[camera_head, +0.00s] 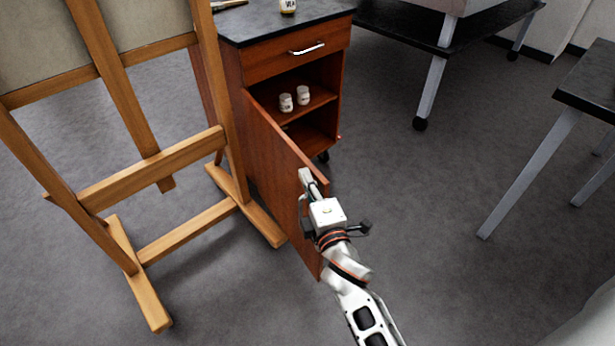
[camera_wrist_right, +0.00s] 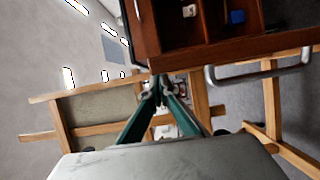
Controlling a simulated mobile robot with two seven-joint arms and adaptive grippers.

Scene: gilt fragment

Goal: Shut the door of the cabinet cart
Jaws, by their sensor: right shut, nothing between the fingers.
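The cabinet cart (camera_head: 296,63) is reddish-brown wood with a dark top. Its door (camera_head: 270,155) stands wide open, swung out toward me from the left side of the opening. The door's silver handle shows in the right wrist view (camera_wrist_right: 258,76), on the side facing the easel. My right gripper (camera_head: 306,176) is shut and empty, close to the door's upper free corner. In the right wrist view its fingertips (camera_wrist_right: 160,88) meet beside the door on the handle side; I cannot tell whether they touch it. My left gripper is not in view.
A wooden easel (camera_head: 150,168) stands close to the left of the door. Two small white jars (camera_head: 303,95) are on the cart's inner shelf. A dark table (camera_head: 438,65) stands behind right, another (camera_head: 590,85) at the right. The floor in front of the opening is clear.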

